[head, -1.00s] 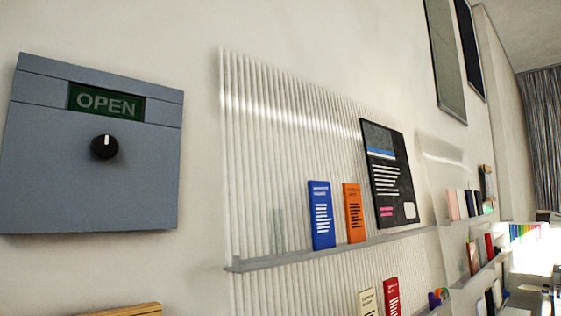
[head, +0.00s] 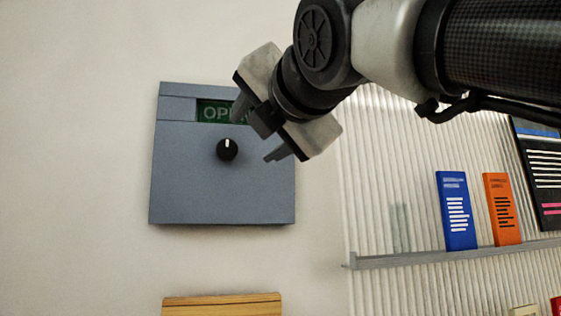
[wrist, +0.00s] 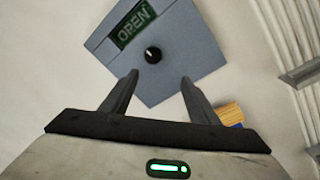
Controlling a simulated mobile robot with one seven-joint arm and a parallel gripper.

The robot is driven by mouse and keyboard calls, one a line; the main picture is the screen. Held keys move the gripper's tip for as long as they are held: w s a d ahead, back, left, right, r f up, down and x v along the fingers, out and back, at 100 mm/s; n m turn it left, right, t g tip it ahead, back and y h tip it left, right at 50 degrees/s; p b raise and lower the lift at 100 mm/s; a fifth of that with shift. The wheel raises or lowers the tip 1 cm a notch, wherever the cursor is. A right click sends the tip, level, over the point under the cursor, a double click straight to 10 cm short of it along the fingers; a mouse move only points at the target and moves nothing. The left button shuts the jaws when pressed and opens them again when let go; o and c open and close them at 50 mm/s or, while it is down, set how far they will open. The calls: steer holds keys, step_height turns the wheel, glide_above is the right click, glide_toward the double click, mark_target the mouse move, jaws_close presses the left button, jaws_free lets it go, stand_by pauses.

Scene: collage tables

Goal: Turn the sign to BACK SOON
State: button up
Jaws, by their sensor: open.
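A blue-grey square sign box (head: 190,185) is mounted on the pale wall. Its green window (head: 208,112) shows OPEN, partly covered by my gripper in the head view. Below the window is a round black knob (head: 227,150) with a white mark pointing up. My gripper (head: 256,130) is in front of the sign's upper right, open and empty. In the wrist view, the sign (wrist: 185,60) and its knob (wrist: 153,54) appear beyond and between my open fingers (wrist: 155,85), with the word OPEN fully readable. The fingers look clear of the knob.
A ribbed panel with a grey shelf (head: 400,257) is on the right, holding a blue booklet (head: 457,210) and an orange booklet (head: 502,208). A wooden piece (head: 222,304) is below the sign. The wall left of the sign is bare.

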steer(key=r, duration=0.1)
steer(key=p, duration=0.4)
glide_toward(228, 149)
steer(key=shift+n, duration=0.4)
steer(key=x, duration=0.8)
steer(key=shift+w+a, duration=0.1)
steer(key=shift+w, duration=0.2)
steer(key=shift+c, duration=0.2)
steer(key=c, duration=1)
